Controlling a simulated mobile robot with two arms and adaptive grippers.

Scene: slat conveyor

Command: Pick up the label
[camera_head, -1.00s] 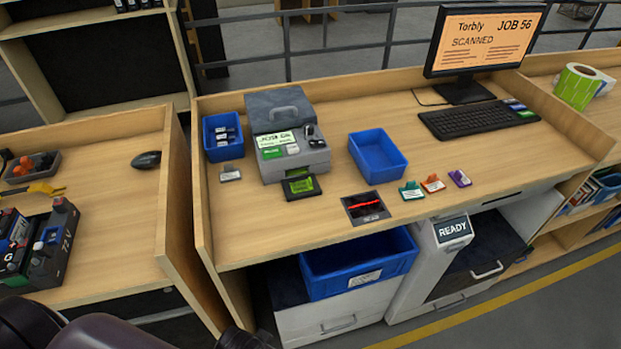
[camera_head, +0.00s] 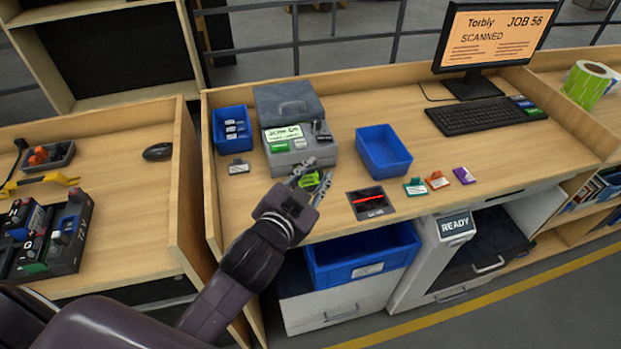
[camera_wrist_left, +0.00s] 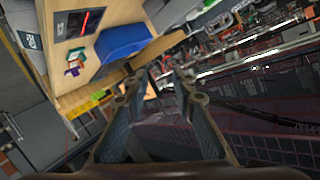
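The green label (camera_head: 309,181) lies on the small black tray at the front of the grey label printer (camera_head: 301,157) and is partly hidden by my gripper. My left gripper (camera_head: 312,168) reaches in from the front left, over the label and tray, with its two fingers apart and nothing between them. The fingers also show spread apart in the left wrist view (camera_wrist_left: 168,76). Whether they touch the label cannot be told. The label cannot be made out in the left wrist view. My right gripper is not in view.
A blue bin (camera_head: 384,151) and a black scanner plate (camera_head: 370,203) with a red line are right of the printer. Several coloured tags (camera_head: 438,180) lie farther right. A blue bin (camera_head: 232,130) with small items stands left.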

